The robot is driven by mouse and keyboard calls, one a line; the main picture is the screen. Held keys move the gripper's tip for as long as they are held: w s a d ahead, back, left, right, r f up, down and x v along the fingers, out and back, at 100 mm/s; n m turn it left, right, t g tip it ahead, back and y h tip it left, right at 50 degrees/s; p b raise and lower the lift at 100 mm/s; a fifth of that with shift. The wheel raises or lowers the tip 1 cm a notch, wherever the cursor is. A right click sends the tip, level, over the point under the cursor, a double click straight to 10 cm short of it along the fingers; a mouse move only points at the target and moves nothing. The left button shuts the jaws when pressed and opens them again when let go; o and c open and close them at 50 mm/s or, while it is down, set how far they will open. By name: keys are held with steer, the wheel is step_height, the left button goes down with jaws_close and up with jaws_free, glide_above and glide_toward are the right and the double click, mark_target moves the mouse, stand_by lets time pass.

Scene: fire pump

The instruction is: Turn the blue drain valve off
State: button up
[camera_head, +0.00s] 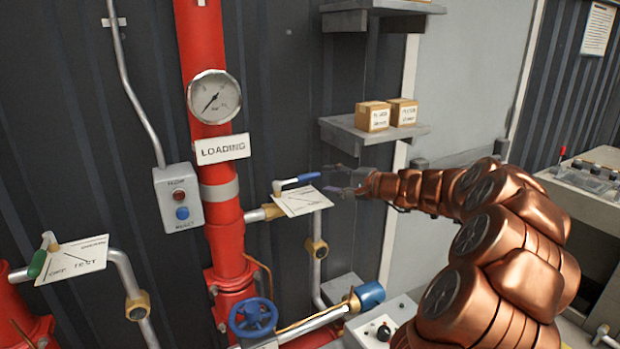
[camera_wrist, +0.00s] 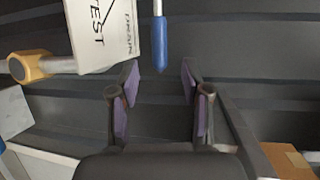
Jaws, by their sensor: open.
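The blue drain valve handle (camera_head: 300,180) is a lever on a pipe to the right of the red riser, above a white label plate (camera_head: 303,201). In the head view it points right, toward my gripper (camera_head: 343,180). In the wrist view the blue lever (camera_wrist: 160,45) hangs from the top, its tip just ahead of and between my gripper's fingers (camera_wrist: 158,85). The plate beside it (camera_wrist: 102,35) reads "DRAIN" and "TEST". My gripper is open, with nothing between its purple-padded fingers. I cannot see any contact with the lever.
The red riser (camera_head: 210,160) carries a gauge (camera_head: 214,97) and a "LOADING" sign (camera_head: 222,149). A shelf with boxes (camera_head: 373,131) sits above my arm. A green-handled valve (camera_head: 37,264) is at the left. A blue handwheel (camera_head: 253,318) is below.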

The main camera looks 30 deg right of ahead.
mark_target(312, 177)
steer(key=shift+p+x, duration=1.2)
steer(key=shift+x, duration=2.65)
steer(key=shift+f, duration=0.1)
steer(key=shift+c, duration=0.4)
jaws_close()
